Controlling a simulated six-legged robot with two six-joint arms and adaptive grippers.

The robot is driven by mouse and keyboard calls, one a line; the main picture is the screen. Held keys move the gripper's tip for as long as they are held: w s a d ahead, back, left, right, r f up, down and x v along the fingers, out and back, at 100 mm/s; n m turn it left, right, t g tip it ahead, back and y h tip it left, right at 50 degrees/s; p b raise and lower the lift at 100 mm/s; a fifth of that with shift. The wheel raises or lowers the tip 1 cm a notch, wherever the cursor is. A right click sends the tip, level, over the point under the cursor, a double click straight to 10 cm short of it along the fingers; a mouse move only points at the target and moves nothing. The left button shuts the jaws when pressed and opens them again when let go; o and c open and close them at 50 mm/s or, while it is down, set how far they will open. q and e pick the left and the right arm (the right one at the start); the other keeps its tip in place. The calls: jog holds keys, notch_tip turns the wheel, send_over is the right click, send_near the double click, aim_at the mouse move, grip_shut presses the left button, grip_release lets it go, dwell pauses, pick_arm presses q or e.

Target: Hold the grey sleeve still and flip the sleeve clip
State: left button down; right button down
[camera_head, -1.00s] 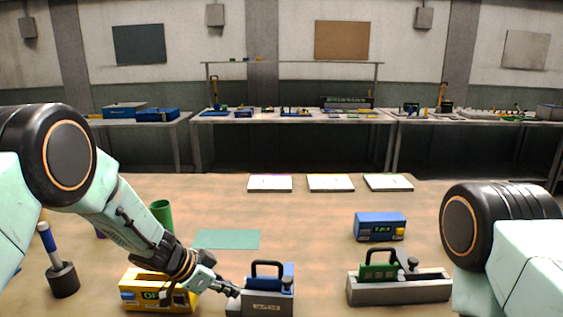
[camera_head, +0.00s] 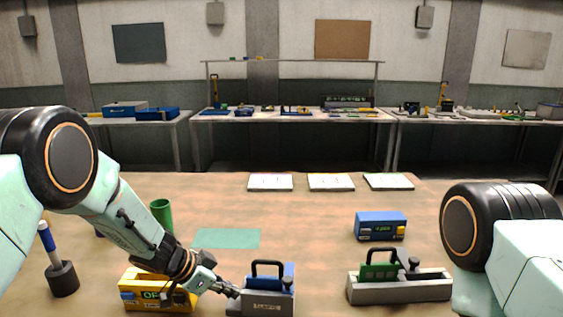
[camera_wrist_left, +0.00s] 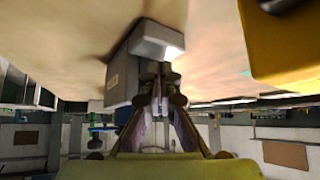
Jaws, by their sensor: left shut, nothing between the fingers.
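A grey sleeve-like body (camera_head: 268,306) with a blue block (camera_head: 289,275) and a black handle (camera_head: 268,264) stands at the front middle of the table. My left gripper (camera_head: 235,291) is shut and empty at its left end. In the left wrist view the closed fingers (camera_wrist_left: 160,82) point at the grey body (camera_wrist_left: 128,68) and overlap its end; I cannot tell whether they touch. A similar grey body (camera_head: 400,290) with a green block (camera_head: 378,271) and a dark knob stands to the right. I cannot make out which part is the clip. My right gripper is out of view.
A yellow box (camera_head: 140,293) lies under my left forearm, close to the gripper. A blue box (camera_head: 380,225) stands behind the right grey body. A green cup (camera_head: 161,214), a green mat (camera_head: 227,239) and white pads (camera_head: 331,183) lie farther back. The middle of the table is clear.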

pick_arm(q)
jog(key=shift+s+f, duration=0.1)
jog(key=shift+f, duration=0.15)
jog(key=shift+f, duration=0.3)
